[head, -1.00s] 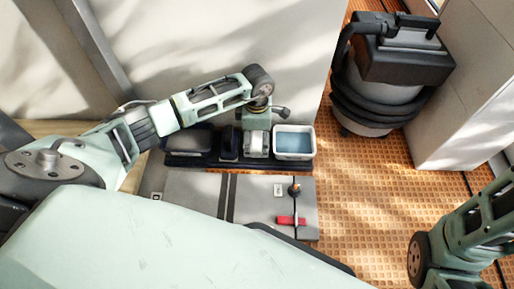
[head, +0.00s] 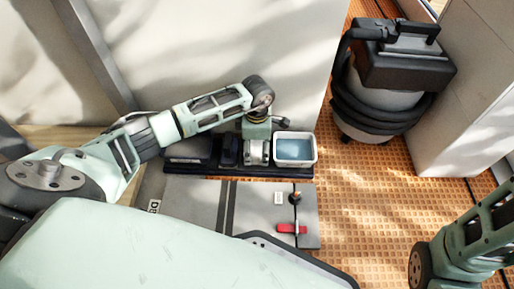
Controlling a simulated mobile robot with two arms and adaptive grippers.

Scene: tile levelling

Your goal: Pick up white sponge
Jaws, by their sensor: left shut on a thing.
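My left gripper (head: 257,151) points down over the dark tray, just left of the white tub of water. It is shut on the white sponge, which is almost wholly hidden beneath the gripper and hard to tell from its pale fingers. I cannot tell whether the sponge is clear of the tray (head: 240,171). My right arm comes in at the lower right, and its gripper is outside the picture.
The white tub (head: 308,164) holds bluish water. Dark boxes (head: 188,149) stand left of the gripper. In front lies a grey slab (head: 190,196) with a red-handled tool (head: 291,229). A vacuum cleaner (head: 385,85) stands at the back right. Tiled floor (head: 365,190) is clear between.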

